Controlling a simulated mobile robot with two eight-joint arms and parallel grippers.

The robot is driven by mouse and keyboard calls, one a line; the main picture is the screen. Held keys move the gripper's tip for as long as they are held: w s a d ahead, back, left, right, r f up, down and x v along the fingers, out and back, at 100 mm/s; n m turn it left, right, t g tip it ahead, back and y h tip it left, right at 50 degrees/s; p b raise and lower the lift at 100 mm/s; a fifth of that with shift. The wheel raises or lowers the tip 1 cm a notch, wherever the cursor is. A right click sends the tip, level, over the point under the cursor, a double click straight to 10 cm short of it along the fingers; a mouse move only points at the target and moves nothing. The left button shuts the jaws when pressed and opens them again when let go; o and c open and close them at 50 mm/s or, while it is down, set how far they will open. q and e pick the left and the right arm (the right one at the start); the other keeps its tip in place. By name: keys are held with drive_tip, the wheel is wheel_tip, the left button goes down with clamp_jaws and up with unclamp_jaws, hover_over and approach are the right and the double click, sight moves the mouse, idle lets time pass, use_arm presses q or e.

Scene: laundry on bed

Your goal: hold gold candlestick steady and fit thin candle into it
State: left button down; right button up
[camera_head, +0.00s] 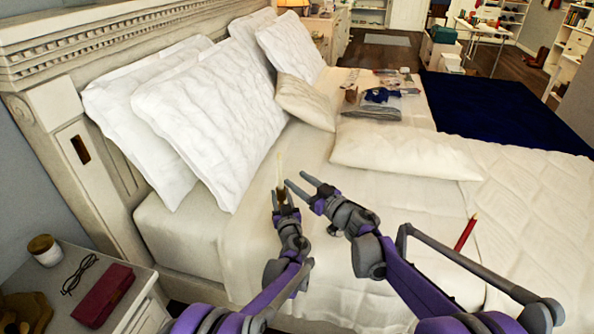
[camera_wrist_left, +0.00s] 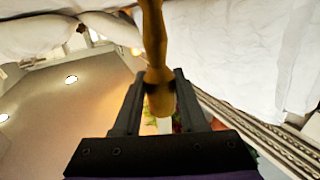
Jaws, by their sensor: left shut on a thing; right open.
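My left gripper (camera_head: 286,199) is shut on a gold candlestick and holds it above the bed. The candlestick (camera_wrist_left: 154,40) shows between the fingers in the left wrist view, its slim shaft running up out of the picture. A thin pale candle (camera_head: 280,166) stands nearly upright above the left gripper, in line with the candlestick; whether it is fully seated is too small to tell. My right gripper (camera_head: 303,188) is open and empty just right of the candlestick, its fingers pointing toward it. The candlestick's top is hidden in the left wrist view.
A red stick-like thing (camera_head: 466,232) lies on the bed (camera_head: 400,205) at right. White pillows (camera_head: 215,115) lean at the headboard. A nightstand at lower left holds a jar (camera_head: 45,250), glasses (camera_head: 79,274) and a red case (camera_head: 103,296). Folded clothes (camera_head: 372,113) lie farther back.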

use_arm(q)
drive_tip(key=shift+c, duration=1.9)
unclamp_jaws()
drive_tip(key=shift+s, duration=0.1)
